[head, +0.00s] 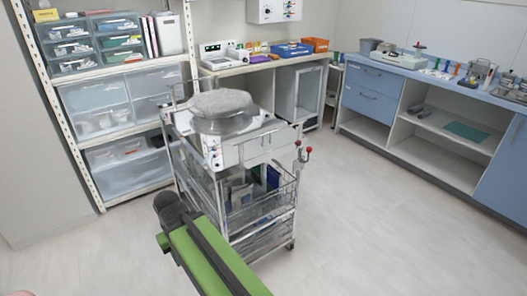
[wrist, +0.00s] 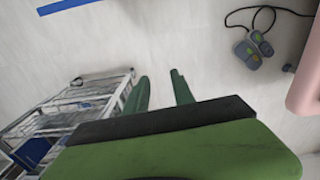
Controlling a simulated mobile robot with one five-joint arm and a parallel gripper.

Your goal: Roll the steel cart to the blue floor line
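The steel cart (head: 262,215) stands upright in the middle of the head view, with wire baskets, drawers and a device with a grey rounded top on it. The cart's wire frame also shows at the left of the wrist view (wrist: 110,84). The blue floor line (wrist: 62,6) is a short strip at the top left of the wrist view; I do not see it in the head view. My gripper (wrist: 160,74) has two green fingers apart with bare floor between them. It is empty, to the right of the cart frame in the wrist view. I cannot tell the distance.
A foot pedal (wrist: 248,52) with a black cable lies on the floor, and a pink padded edge (wrist: 306,80) is at the right. A white shelf rack (head: 75,140) and a blue-fronted counter (head: 372,78) line the walls. Floor right of the cart is clear.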

